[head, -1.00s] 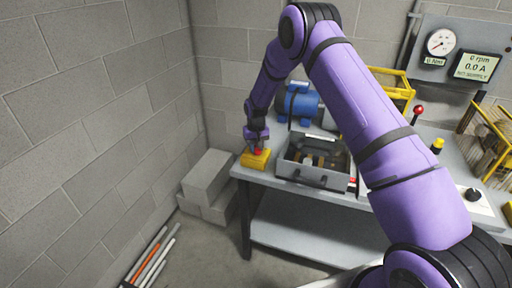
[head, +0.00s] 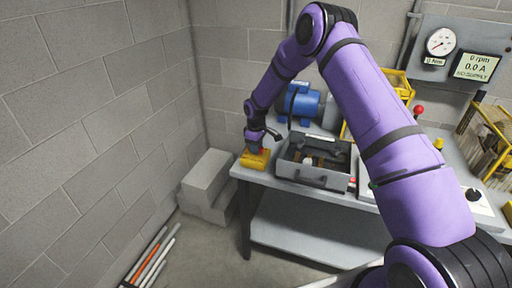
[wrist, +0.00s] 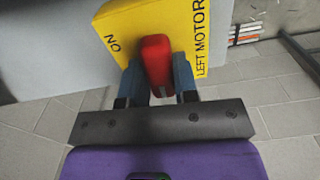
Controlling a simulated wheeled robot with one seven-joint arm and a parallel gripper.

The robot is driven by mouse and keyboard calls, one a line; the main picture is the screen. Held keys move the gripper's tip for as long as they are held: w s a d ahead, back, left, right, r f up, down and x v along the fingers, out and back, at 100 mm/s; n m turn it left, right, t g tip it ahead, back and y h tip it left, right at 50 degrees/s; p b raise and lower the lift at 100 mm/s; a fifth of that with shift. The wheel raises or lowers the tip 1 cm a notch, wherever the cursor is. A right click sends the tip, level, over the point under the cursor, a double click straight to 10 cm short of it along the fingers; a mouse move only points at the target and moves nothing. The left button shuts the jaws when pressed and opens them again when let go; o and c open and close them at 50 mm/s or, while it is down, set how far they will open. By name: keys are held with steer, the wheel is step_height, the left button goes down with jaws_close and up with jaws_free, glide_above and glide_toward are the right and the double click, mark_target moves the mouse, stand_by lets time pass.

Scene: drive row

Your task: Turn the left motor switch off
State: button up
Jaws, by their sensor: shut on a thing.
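The left motor switch is a yellow box (head: 255,160) at the left front corner of the bench, with a red handle on it. In the wrist view the box (wrist: 125,25) carries the words LEFT MOTOR along its right side, and letters that show as NO at its left. My gripper (wrist: 158,75) has one finger on each side of the red handle (wrist: 155,55) and is shut on it. In the head view my gripper (head: 257,146) is over the box and hides part of the handle. The handle stands slightly tilted in the wrist view.
A grey open-topped case (head: 315,175) stands just right of the switch. A blue motor (head: 299,103) is behind it. The meter panel (head: 460,50) reads 0 rpm, 0.0 A and NO SUPPLY. Grey blocks (head: 207,180) stand on the floor left of the bench (head: 300,222).

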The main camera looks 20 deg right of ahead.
steer(key=shift+n, duration=0.5)
steer(key=o, duration=0.9)
step_height(320, 180, up, 11)
steer(key=shift+f, duration=0.1)
stand_by(0.3)
